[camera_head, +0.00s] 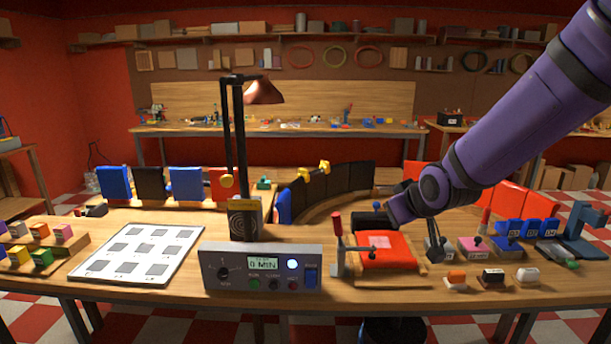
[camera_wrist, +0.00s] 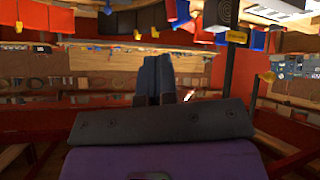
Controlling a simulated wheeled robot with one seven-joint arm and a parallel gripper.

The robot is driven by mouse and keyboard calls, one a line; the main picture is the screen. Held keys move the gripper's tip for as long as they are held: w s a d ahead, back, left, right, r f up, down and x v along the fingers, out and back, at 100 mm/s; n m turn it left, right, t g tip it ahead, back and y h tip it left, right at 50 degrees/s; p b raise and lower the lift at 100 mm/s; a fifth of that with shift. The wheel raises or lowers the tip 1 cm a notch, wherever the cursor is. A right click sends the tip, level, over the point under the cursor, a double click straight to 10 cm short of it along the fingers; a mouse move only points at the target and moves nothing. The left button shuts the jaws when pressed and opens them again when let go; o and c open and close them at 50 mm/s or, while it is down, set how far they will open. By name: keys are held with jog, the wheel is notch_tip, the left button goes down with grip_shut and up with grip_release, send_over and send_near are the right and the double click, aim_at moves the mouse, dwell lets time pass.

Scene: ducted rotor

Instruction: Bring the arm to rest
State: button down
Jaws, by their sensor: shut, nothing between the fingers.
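My purple arm comes in from the upper right in the head view. Its wrist is bent over the workbench, just behind a red padded piece (camera_head: 398,256) with a pink patch. My gripper (camera_head: 374,217) is partly hidden behind the wrist there. In the wrist view my gripper (camera_wrist: 157,64) shows two dark fingers side by side, shut and empty. That view appears upside down, with the room beyond the fingertips. I cannot tell exactly how far the gripper is above the bench.
The red piece lies on a wooden fixture with a red-handled clamp (camera_head: 337,228). A timer box (camera_head: 262,268) and a lamp (camera_head: 240,130) stand to the left. A curved rack of dark panels (camera_head: 335,185) stands behind. Blue and small blocks crowd the right side.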

jog(key=s+d+r+m+g, duration=0.1)
jog(key=s+d+r, duration=0.2)
jog(key=s, duration=0.6)
jog(key=s+d+r+m+g+h, duration=0.1)
jog(key=s+d+r, duration=0.3)
jog(key=s, duration=0.6)
jog(key=s+d+r+m+g+h, duration=0.1)
jog(key=s+d+r+m+g, duration=0.1)
jog(key=s, duration=0.7)
jog(key=shift+s+d+r+m, duration=0.35)
jog(key=shift+d+r+m, duration=0.35)
jog(key=shift+d+r, duration=0.2)
